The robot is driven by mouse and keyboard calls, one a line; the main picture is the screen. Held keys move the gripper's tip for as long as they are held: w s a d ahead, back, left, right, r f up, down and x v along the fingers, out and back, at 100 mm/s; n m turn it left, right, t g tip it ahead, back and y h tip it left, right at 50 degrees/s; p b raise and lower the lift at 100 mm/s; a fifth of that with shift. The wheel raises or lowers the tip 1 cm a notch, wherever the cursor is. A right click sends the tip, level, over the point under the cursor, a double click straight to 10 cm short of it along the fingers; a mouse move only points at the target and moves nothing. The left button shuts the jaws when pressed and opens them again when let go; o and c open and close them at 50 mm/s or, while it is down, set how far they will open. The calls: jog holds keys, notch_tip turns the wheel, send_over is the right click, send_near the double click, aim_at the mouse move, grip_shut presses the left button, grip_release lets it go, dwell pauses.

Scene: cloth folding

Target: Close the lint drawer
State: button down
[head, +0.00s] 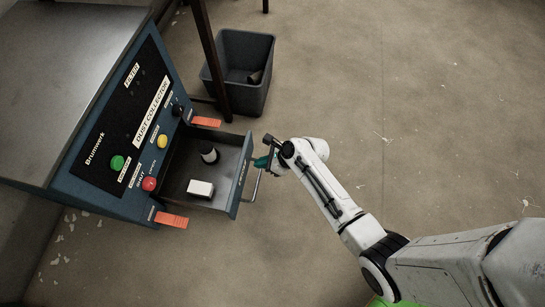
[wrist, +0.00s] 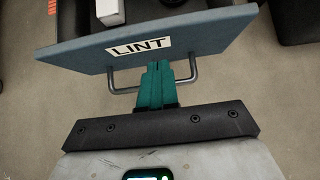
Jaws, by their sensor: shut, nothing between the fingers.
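The lint drawer (head: 235,198) is pulled out of the blue dust collector (head: 120,140). A white box and a dark cylinder lie inside it. In the wrist view its blue front panel (wrist: 220,32) bears a LINT label (wrist: 138,47) and a grey bar handle (wrist: 190,77). My gripper (head: 262,162) is at the drawer front, by the handle. In the wrist view its teal fingers (wrist: 157,70) are shut together, within the handle's span and close to the panel. I cannot tell whether the fingertips touch the panel.
The white box (head: 200,188) and the dark cylinder (head: 209,152) are loose in the drawer. Orange tabs (head: 172,220) stick out beside the drawer opening. A dark bin (head: 245,75) stands behind, next to a dark post. The floor to the right is open.

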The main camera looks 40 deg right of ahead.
aim_at(244, 162)
jog(key=shift+w+a+b, duration=0.5)
jog(key=shift+w+a, duration=0.4)
jog(key=shift+w, duration=0.3)
jog(key=shift+w+a+r, duration=0.1)
jog(key=shift+w+r, duration=0.05)
